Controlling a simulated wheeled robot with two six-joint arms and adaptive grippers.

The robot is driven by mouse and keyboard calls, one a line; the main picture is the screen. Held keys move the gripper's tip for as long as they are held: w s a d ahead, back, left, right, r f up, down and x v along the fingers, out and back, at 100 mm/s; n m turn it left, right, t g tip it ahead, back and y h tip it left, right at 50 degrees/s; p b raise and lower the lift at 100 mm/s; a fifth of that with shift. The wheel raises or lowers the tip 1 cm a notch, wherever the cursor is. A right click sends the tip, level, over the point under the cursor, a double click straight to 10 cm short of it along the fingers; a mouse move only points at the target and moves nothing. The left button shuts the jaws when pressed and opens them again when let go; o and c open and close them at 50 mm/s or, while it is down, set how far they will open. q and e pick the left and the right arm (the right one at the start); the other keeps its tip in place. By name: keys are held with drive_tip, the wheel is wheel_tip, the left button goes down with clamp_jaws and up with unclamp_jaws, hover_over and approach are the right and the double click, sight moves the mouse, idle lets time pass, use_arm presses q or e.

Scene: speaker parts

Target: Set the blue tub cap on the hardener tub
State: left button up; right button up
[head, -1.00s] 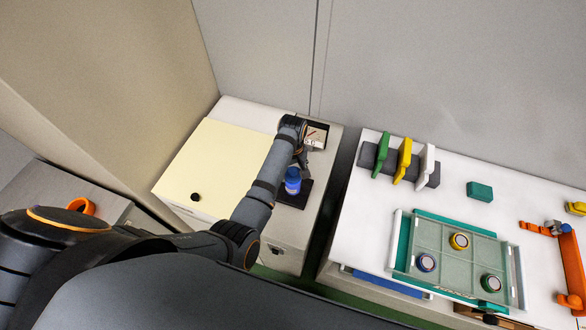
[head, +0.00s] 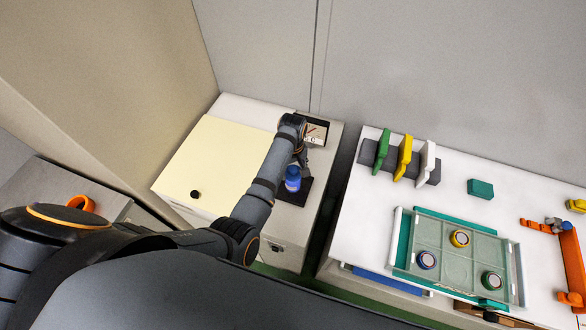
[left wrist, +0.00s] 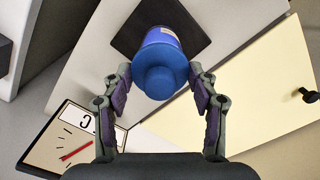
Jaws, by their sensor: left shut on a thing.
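The hardener tub (left wrist: 161,36) is blue with a pale label and stands on a dark square plate (left wrist: 196,22) in the left wrist view. The blue tub cap (left wrist: 160,76), round with a raised middle, is at its top end, between my left fingers. From this angle I cannot tell whether the cap is fully seated. In the head view tub and cap show as one small blue shape (head: 292,179). My left gripper (left wrist: 160,92) is shut on the cap, one finger on each side. My right gripper is not in view.
A dial panel with a red needle (head: 314,132) stands behind the plate. A cream panel with a black knob (head: 195,194) lies to its left. Across a gap, the right table (head: 365,215) bears a tray (head: 404,240) with several round pieces, and upright coloured blocks (head: 403,158).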

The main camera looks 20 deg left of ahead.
use_arm(q)
drive_tip(key=shift+f, duration=0.5)
drive_tip(key=o, duration=1)
drive_tip(key=shift+r, duration=0.15)
